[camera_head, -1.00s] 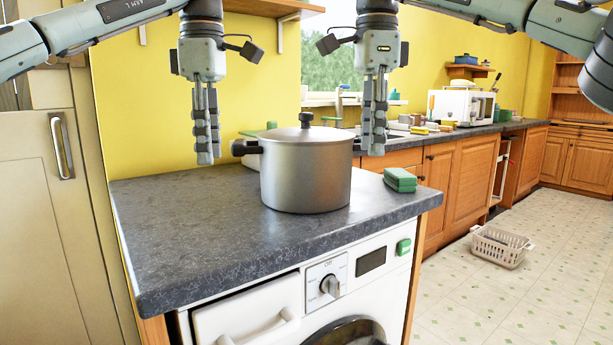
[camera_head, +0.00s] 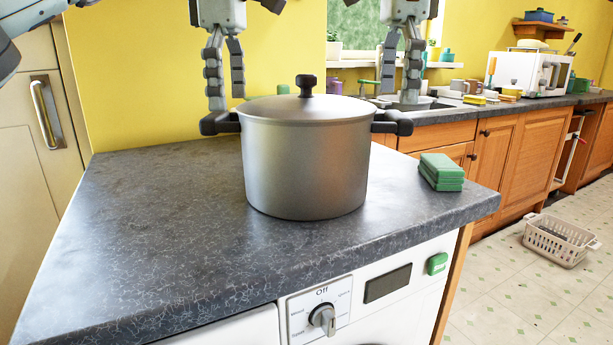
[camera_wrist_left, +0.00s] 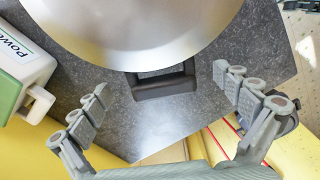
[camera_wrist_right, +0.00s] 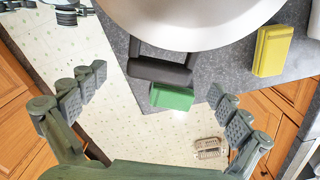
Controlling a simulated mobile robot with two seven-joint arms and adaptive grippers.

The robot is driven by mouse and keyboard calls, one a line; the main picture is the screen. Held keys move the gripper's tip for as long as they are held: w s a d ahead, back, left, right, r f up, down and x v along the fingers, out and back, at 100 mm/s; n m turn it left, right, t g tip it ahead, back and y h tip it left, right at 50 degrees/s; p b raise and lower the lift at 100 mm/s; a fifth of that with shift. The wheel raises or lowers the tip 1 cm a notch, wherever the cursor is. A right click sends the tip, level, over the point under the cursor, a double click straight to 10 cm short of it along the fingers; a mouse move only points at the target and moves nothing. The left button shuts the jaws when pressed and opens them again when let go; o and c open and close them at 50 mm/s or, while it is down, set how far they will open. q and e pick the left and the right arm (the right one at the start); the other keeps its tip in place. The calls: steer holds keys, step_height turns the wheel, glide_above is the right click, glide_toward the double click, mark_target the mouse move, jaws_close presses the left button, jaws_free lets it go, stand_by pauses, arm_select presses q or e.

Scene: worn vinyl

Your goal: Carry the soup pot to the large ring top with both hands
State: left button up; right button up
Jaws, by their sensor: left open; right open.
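The grey soup pot (camera_head: 305,160) stands upright on the dark worktop, its lid on with a black knob. Its left black handle (camera_head: 220,123) is just below my open left gripper (camera_head: 225,100). In the left wrist view this handle (camera_wrist_left: 165,83) lies between the spread fingers, with space on both sides. Its right handle (camera_head: 394,123) is below my open right gripper (camera_head: 400,92). In the right wrist view that handle (camera_wrist_right: 160,70) shows ahead of the spread fingers, nearer the left one. Neither gripper holds anything. I cannot make out the large ring top.
Green sponges (camera_head: 441,171) lie on the worktop (camera_head: 150,230) right of the pot. The worktop is clear to the left and in front. A white box with a green side (camera_wrist_left: 20,70) is near my left gripper. A basket (camera_head: 560,240) is on the floor.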

arm_select(q)
steer(key=shift+w, duration=0.1)
arm_select(e)
steer(key=shift+w, duration=0.1)
arm_select(q)
steer(key=shift+f, duration=3.9)
arm_select(e)
steer(key=shift+f, duration=3.9)
arm_select(q)
steer(key=shift+c, duration=0.2)
arm_select(e)
steer(key=shift+c, duration=0.2)
arm_select(q)
steer(key=c, duration=2)
arm_select(e)
steer(key=c, duration=2)
arm_select(q)
steer(key=shift+r, duration=0.15)
arm_select(e)
steer(key=shift+r, duration=0.1)
